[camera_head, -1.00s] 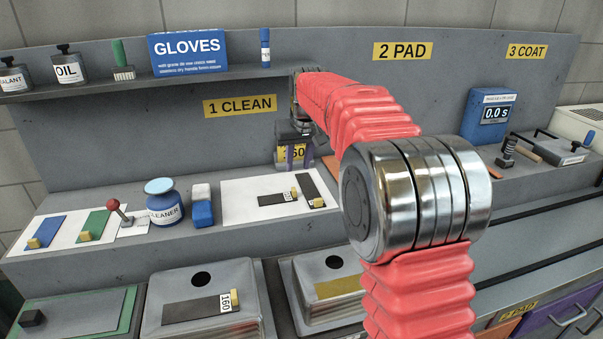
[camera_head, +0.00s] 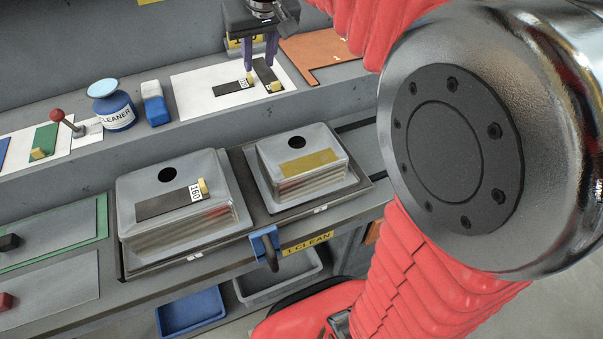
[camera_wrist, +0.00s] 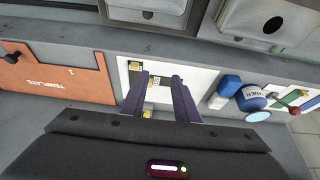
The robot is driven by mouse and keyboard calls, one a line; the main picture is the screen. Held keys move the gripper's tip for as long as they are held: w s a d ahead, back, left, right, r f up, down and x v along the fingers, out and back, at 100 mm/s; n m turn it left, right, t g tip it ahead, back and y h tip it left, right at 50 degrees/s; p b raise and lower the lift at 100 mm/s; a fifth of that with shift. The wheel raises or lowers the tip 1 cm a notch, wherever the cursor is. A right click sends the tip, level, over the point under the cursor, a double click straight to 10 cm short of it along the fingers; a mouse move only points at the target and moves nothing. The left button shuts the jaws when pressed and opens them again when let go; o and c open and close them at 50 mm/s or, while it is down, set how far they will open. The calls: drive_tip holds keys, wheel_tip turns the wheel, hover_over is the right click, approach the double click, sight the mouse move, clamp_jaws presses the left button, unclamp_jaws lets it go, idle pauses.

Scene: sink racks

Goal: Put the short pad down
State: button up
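Two dark pads with yellow tabs lie on a white sheet (camera_head: 190,101) on the ledge. I cannot tell which is the short pad. My gripper (camera_head: 262,64) has purple fingers pointing down over the sheet, close to the pads. In the wrist view, the fingers of my gripper (camera_wrist: 160,76) are apart, with sheet and a yellow tab (camera_wrist: 153,80) showing between them. I see no pad held. The fingers partly hide the plain pad.
A dark pad labelled 160 (camera_head: 160,206) lies on the left sink block (camera_head: 222,222); a gold strip (camera_head: 307,163) lies on the right one. A blue-and-white block (camera_head: 155,103) and cleaner jar (camera_head: 113,107) stand left of the sheet. An orange template (camera_head: 318,52) lies right.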

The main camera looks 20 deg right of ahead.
drive_tip(key=s+a+f, duration=0.1)
drive_tip(key=s+f, duration=0.3)
drive_tip(key=s, duration=0.9)
drive_tip(key=s+f, duration=0.4)
drive_tip(key=s, duration=0.9)
drive_tip(key=shift+a+f+t, duration=0.4)
